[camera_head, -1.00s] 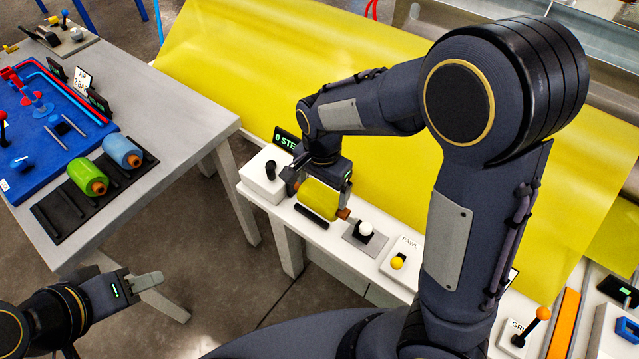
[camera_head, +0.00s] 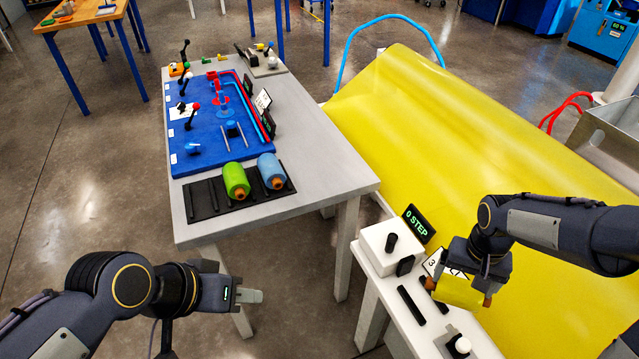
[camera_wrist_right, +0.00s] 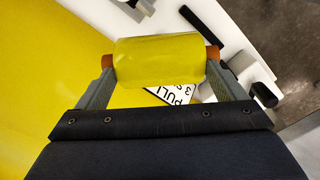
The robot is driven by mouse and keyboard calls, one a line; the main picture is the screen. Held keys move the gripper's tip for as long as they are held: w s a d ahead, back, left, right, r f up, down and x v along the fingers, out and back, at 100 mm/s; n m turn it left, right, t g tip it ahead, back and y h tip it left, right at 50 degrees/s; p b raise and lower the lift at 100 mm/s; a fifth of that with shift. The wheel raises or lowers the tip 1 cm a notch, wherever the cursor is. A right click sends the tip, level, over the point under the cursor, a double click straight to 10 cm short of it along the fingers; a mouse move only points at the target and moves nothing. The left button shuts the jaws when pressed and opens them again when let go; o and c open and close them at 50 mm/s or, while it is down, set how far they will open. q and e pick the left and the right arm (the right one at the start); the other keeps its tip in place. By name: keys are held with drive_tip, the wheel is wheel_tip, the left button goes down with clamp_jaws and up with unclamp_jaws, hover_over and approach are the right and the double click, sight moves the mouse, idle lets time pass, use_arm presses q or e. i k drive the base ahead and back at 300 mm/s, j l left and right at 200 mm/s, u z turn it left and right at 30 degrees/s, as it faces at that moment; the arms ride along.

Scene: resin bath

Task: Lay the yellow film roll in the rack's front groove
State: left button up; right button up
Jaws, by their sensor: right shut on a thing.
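The yellow film roll (camera_head: 460,292) has orange-brown ends. My right gripper (camera_head: 458,284) is shut on it, one finger at each end, and holds it over the white bench. The roll also shows between the fingers in the right wrist view (camera_wrist_right: 160,60). The black rack (camera_head: 205,207) lies on the grey table, left of the roll. A green roll (camera_head: 235,178) and a blue roll (camera_head: 271,168) lie in it, with bare grooves to their left. My left gripper (camera_head: 248,295) is empty, in front of the grey table; its finger gap is unclear.
A blue board (camera_head: 205,150) with levers lies behind the rack. The white bench (camera_head: 398,330) carries a white box with a black knob (camera_head: 390,243), a "0 STEP" display (camera_head: 418,224), black bars (camera_head: 411,305) and a white knob (camera_head: 462,344). Yellow sheet (camera_head: 430,150) hangs behind. Floor shows between table and bench.

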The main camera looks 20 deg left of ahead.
sight(204, 198)
drive_tip(key=k+j, duration=0.1)
drive_tip(key=j, duration=0.45)
drive_tip(key=k+j, duration=0.1)
drive_tip(key=j, duration=1.05)
drive_tip(key=k+j, duration=0.15)
drive_tip(key=j, duration=0.45)
